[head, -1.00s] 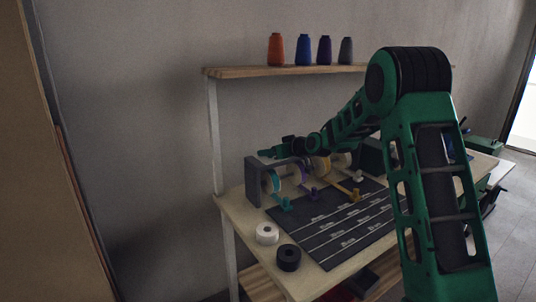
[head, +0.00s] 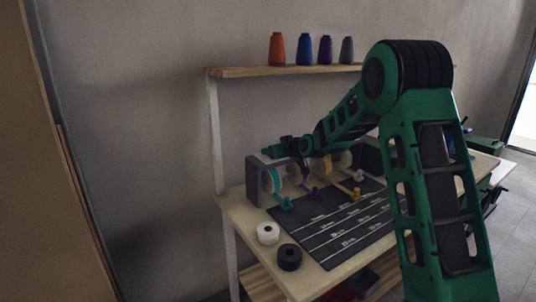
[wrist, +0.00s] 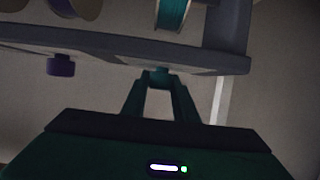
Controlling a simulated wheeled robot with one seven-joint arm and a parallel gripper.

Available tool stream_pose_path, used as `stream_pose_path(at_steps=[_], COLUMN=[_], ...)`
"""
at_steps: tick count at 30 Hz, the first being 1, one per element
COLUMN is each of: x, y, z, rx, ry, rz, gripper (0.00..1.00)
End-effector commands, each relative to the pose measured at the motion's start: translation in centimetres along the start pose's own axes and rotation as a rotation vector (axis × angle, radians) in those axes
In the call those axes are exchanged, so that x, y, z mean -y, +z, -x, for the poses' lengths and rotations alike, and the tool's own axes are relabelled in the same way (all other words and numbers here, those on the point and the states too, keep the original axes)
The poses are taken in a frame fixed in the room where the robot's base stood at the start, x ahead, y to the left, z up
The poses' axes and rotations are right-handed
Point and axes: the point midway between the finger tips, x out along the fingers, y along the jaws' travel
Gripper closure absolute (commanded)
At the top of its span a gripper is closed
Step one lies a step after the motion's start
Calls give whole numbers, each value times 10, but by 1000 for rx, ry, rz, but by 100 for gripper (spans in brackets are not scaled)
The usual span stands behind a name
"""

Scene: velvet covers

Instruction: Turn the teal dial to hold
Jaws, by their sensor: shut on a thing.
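The teal dial (wrist: 158,75) sits on the grey edge of the spool rack (wrist: 110,50) in the wrist view. My gripper (wrist: 158,84) has its two fingers on either side of the dial and is shut on it. The fingers cover much of the dial, so its pointer and any marks cannot be read. In the head view my gripper (head: 272,150) is at the top of the rack, and the dial is hidden there. The teal spool (wrist: 172,14) is just above the dial in the wrist view.
A purple dial (wrist: 60,66) is left of my fingers on the same rack edge. A dark striped mat (head: 330,232) lies before the rack, with a white roll (head: 267,234) and a black roll (head: 289,257) beside it. Thread cones stand on the shelf (head: 235,71) above.

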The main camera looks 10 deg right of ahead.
Motion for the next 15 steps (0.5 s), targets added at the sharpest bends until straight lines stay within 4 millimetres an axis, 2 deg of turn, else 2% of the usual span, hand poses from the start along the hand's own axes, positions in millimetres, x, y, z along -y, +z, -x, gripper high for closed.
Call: stream_pose_path(at_steps=[2, 15], x=[6, 8], y=[0, 0], z=[0, -2], rx=[1, 2], ry=[39, 370], rz=[-19, -154], gripper=[96, 96])
